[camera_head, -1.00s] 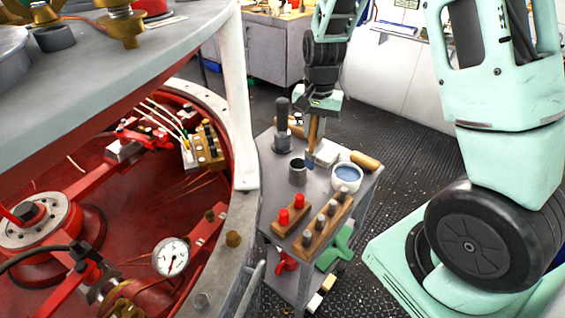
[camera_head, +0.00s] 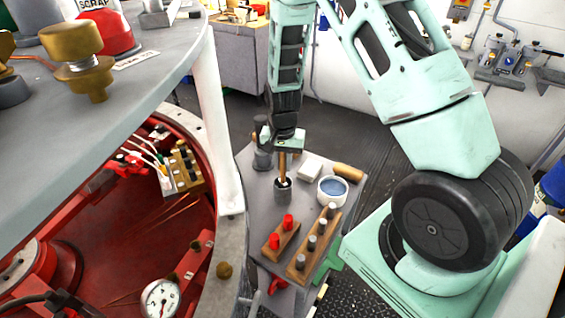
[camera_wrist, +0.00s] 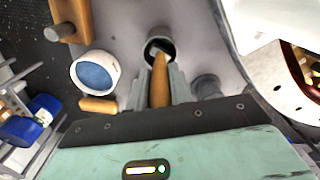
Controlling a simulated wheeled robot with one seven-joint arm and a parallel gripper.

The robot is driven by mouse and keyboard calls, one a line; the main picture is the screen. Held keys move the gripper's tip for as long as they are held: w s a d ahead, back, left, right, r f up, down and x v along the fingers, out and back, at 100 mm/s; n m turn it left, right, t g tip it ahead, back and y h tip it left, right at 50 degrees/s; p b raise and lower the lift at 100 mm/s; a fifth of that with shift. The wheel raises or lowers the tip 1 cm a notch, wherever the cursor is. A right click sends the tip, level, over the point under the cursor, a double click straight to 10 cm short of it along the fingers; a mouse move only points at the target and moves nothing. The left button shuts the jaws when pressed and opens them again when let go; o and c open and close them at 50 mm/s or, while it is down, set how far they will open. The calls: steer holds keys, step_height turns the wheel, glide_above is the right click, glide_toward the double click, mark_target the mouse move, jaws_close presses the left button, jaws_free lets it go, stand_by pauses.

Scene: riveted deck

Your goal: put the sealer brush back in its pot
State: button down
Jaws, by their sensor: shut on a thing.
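The sealer brush has a tan wooden handle (camera_head: 282,165), which also shows in the wrist view (camera_wrist: 160,82). My gripper (camera_head: 284,150) is shut on this handle and holds the brush roughly upright, pointing down. The pot (camera_head: 283,192) is a small dark grey cylinder on the grey cart top, directly below my gripper. In the wrist view the pot's open mouth (camera_wrist: 160,42) lies at the brush's lower end. The brush's lower end is at or inside the mouth; how deep it sits I cannot tell. The bristles are mostly hidden.
A white cup of blue liquid (camera_head: 332,191) stands right of the pot. A white block (camera_head: 309,168) and a wooden-handled item (camera_head: 347,172) lie behind. A dark cylinder (camera_head: 262,157) stands behind left. Peg blocks with red pegs (camera_head: 281,236) and grey pegs (camera_head: 313,243) are in front.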

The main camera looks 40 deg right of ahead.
steer(key=shift+f, duration=0.5)
steer(key=c, duration=1.3)
jaws_free()
steer(key=shift+f, duration=0.1)
steer(key=shift+o, duration=0.2)
